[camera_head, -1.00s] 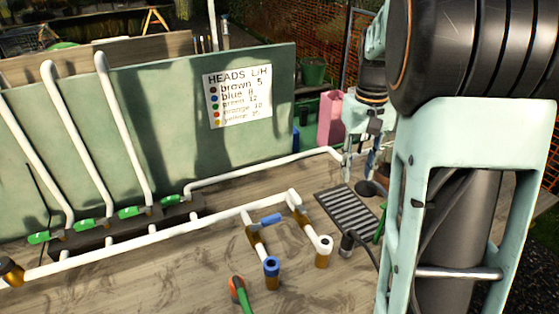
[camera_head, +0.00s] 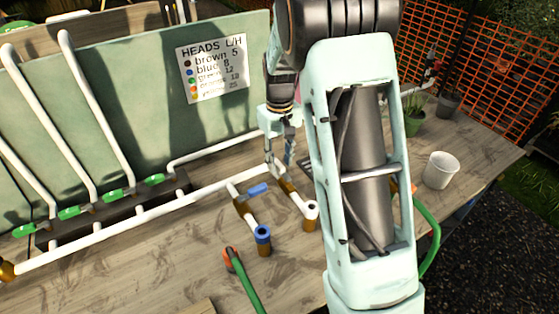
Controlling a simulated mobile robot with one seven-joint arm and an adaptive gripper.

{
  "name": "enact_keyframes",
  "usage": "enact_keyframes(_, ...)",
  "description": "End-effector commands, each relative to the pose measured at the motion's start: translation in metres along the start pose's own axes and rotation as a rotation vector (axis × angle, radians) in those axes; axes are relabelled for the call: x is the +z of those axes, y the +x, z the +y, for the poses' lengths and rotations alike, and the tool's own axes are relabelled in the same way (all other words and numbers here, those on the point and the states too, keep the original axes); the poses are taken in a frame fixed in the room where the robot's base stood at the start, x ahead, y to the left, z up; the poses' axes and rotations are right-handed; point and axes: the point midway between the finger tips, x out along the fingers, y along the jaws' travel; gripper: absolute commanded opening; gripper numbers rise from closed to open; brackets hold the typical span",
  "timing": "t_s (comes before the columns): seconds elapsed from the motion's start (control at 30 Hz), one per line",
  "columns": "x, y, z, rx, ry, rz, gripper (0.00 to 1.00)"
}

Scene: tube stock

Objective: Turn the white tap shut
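A white pipe (camera_head: 150,217) runs along the bench and ends in two short brown-and-white branches at its right. The left branch has a blue tap handle (camera_head: 258,189) and a blue-ringed outlet (camera_head: 262,234). The right branch has a white-ringed outlet (camera_head: 310,210). A small white piece at the top of this branch, possibly the white tap, is mostly behind my gripper and cannot be made out clearly. My gripper (camera_head: 280,160) points down over the top of the right branch. I cannot tell whether its fingers touch anything or how far apart they are.
Several green tap handles (camera_head: 113,195) sit on upright pipes by the green board (camera_head: 140,110). A green hose with an orange end (camera_head: 232,262) lies in front. A white cup (camera_head: 440,170) and plant pots (camera_head: 413,120) stand at right. My arm hides the middle right of the bench.

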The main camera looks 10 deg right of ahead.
Motion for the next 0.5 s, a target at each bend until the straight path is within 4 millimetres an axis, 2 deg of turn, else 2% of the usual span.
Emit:
enact_keyframes(0.13,0.0002,0.0082,-0.0001,0.000,0.001,0.000,0.30)
enact_keyframes(0.37,0.0001,0.0090,-0.0001,0.000,0.001,0.000,0.30)
enact_keyframes(0.5,0.0001,0.0088,0.0000,0.000,0.001,0.001,0.18)
